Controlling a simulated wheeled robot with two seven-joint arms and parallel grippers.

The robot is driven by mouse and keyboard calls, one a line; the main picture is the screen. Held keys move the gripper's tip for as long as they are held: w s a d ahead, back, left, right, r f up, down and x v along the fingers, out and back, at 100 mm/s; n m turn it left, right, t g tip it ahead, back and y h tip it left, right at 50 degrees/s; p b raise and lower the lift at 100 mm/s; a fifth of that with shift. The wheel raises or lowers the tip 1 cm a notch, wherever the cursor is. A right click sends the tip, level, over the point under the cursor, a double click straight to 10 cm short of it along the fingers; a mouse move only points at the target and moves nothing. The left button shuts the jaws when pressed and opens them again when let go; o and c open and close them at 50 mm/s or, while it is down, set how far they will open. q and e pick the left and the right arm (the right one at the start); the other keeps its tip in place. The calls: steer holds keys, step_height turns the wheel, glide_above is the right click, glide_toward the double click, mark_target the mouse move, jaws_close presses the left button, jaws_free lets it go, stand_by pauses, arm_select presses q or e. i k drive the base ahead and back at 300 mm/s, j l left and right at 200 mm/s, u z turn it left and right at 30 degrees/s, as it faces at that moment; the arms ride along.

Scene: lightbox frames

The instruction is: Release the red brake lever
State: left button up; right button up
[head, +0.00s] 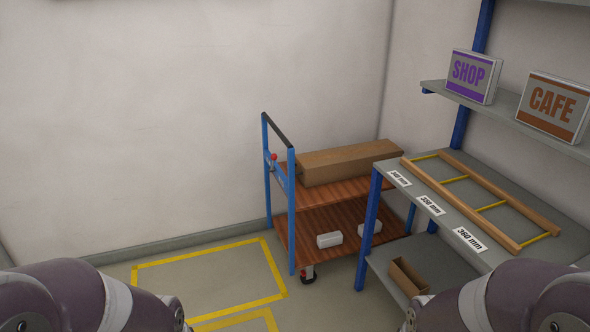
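A small red knob (273,157) stands on the blue handle frame (291,215) of a two-shelf cart. It looks like the top of a lever, though I cannot tell its exact position. A tiny red spot (304,271) shows near the cart's front caster (308,277), too small to make out clearly. The cart has wooden decks (320,205) and stands by the back wall, left of the shelving. Only links of my two arms show at the bottom corners. Neither gripper is in view.
A long cardboard box (348,163) lies on the cart's upper deck; white blocks (329,240) lie on the lower. Grey shelving (385,235) stands close on the right, holding a wooden frame (468,205) and lightbox signs (471,76). Yellow-taped floor (210,280) at left is clear.

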mark_target(274, 157)
steer(key=i+l+u, duration=0.15)
steer(key=i, duration=0.5)
steer(key=i+j+z, duration=0.15)
steer(key=i, duration=0.3)
steer(key=i+j+z, duration=0.15)
steer(key=i, duration=0.35)
steer(key=i+j+z, duration=0.15)
steer(key=i, duration=0.3)
steer(key=i+j+z, duration=0.15)
steer(key=i+j, duration=0.15)
steer(key=i, duration=0.15)
